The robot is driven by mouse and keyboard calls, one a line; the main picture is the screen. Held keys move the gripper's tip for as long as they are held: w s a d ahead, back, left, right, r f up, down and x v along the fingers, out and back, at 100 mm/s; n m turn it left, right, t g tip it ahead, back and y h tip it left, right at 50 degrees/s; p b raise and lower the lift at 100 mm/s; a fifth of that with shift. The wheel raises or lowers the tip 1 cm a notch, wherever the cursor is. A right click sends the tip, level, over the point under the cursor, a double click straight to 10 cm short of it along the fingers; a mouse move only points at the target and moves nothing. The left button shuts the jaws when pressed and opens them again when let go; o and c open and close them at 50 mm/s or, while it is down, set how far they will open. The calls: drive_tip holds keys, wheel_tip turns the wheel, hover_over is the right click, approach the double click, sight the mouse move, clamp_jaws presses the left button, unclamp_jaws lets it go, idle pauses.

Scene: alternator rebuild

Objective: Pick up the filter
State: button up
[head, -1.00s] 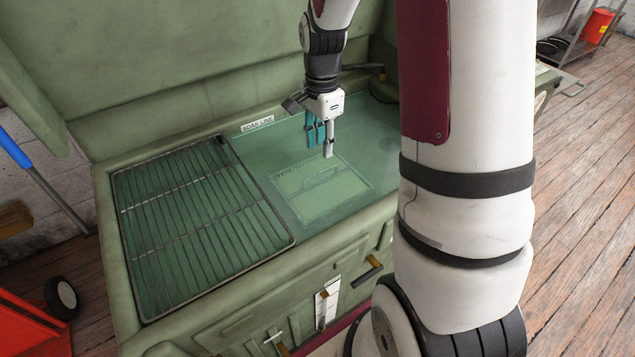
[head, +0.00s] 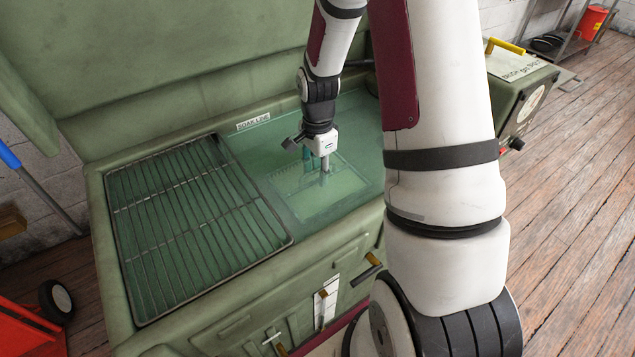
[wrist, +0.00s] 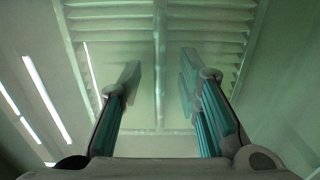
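The filter (head: 304,205) is a pale green rectangular panel lying under the liquid of the wash tank. In the wrist view the filter (wrist: 205,22) shows slats on both sides of a raised central bar. My gripper (head: 317,167) points down over the filter, with its fingers dipping into the liquid. In the wrist view my gripper (wrist: 160,72) is open, one finger on each side of the central bar. Gaps show between the fingers and the bar. The fingertips' height above the panel is hard to tell through the liquid.
A wire rack (head: 195,225) covers the left part of the green tank (head: 225,328). A "SOAK LINE" label (head: 253,122) is on the back wall. The raised lid (head: 190,50) stands behind. A green cabinet (head: 522,85) stands to the right. Liquid around the filter looks open.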

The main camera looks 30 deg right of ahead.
clamp_jaws()
wheel_tip(320, 180, up, 10)
drive_tip(key=shift+p, duration=0.6)
drive_tip(key=shift+r, duration=0.15)
